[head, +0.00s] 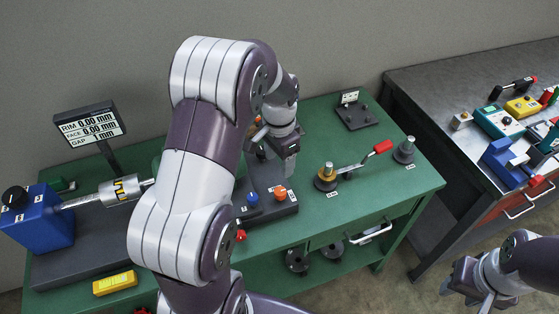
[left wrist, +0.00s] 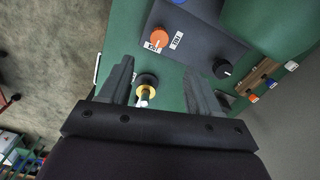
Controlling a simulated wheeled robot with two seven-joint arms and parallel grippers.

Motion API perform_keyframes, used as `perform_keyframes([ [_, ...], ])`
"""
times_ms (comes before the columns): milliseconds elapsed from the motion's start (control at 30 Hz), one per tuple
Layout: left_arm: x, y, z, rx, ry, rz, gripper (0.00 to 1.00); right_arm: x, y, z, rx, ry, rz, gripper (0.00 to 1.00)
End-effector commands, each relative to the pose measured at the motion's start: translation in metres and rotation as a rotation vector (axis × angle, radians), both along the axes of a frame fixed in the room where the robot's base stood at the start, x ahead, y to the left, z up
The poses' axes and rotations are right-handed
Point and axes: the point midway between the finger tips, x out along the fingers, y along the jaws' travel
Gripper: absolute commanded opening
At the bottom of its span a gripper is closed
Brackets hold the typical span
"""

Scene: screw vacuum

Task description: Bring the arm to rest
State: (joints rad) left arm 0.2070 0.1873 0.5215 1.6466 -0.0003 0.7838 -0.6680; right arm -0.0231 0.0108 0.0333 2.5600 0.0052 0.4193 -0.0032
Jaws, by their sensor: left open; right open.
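My left arm reaches over the green bench (head: 420,185) from the front. Its gripper (head: 288,165) hangs above the bench near the orange knob (head: 280,193), partly hidden by my own arm. In the left wrist view its two fingers (left wrist: 160,90) are spread apart with nothing held. A black-based post with a yellow ring (left wrist: 147,82) shows between and beyond them; I cannot tell how far below it is. My right gripper (head: 478,292) is at the lower right, open and empty, over the floor beside the grey-topped cabinet.
A red-handled lever (head: 365,158) and black-based posts stand at the bench's right. The cabinet (head: 420,85) holds several tools. Floor shows between bench and cabinet.

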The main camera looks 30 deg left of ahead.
Motion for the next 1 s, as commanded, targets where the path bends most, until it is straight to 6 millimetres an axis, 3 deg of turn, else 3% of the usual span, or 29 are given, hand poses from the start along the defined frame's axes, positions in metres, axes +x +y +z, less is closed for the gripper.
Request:
perform_keyframes([
  [233,0.000,0.000,0.000,0.000,0.000,0.006,0.63,0.000,0.000,0.000,0.000,0.000,0.000,0.43],
  [333,0.000,0.000,-0.006,0.002,-0.018,0.120,0.63,0.000,0.000,0.000,0.000,0.000,0.000,0.43],
  [400,-0.021,-0.007,-0.012,0.000,-0.019,0.268,0.63,0.000,0.000,0.000,0.000,0.000,0.000,0.43],
  [533,-0.067,-0.035,-0.005,-0.008,-0.052,0.452,0.63,0.000,0.000,0.000,0.000,0.000,0.000,0.43],
  [733,-0.130,-0.072,0.007,-0.025,-0.090,0.491,0.63,0.000,0.000,0.000,0.000,0.000,0.000,0.43],
  [833,-0.132,-0.082,0.016,-0.032,-0.118,0.447,0.63,0.000,0.000,0.000,0.000,0.000,0.000,0.43],
  [1000,-0.132,-0.082,0.016,-0.032,-0.118,0.447,0.63,0.000,0.000,0.000,0.000,0.000,0.000,0.43],
])
